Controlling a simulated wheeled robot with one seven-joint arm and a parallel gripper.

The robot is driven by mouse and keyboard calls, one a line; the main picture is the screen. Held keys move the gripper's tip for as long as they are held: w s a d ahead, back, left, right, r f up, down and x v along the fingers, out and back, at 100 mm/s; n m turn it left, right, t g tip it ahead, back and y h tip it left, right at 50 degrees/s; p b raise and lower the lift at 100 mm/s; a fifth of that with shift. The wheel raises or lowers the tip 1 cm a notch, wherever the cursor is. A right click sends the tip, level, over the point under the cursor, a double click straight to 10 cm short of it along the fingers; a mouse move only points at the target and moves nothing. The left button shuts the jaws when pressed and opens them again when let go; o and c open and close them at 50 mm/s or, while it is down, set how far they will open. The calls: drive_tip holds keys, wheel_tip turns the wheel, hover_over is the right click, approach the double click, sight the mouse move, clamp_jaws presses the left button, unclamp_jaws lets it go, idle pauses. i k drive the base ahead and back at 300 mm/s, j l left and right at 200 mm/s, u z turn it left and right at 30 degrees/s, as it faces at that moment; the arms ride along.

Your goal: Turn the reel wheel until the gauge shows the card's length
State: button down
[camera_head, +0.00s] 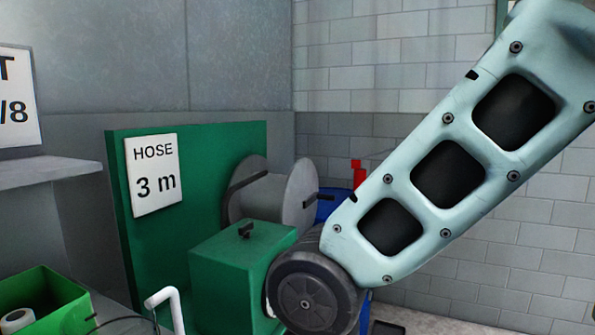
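The card (154,174) is white, reads "HOSE 3 m" and is fixed to a green upright panel (205,150). A grey reel (290,200) with round flanges stands in front of the panel, behind a green box (232,268). My gripper is out of view. No gauge face can be made out, and I cannot identify the reel wheel for certain.
A green bin (45,305) with a white roll (17,320) stands at the lower left, near a bent white pipe (168,300). A grey shelf (45,172) juts out at left. A red object (358,175) and a blue one (326,207) show behind the reel.

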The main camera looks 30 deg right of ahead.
sight(300, 196)
drive_tip(key=i+l+z, duration=0.2)
drive_tip(key=z, duration=0.25)
drive_tip(key=i+l+z, duration=0.15)
drive_tip(key=z, duration=0.3)
drive_tip(key=i+z, duration=0.35)
drive_tip(key=i, duration=0.45)
drive_tip(key=i+l+u, duration=0.15)
drive_tip(key=i, duration=0.5)
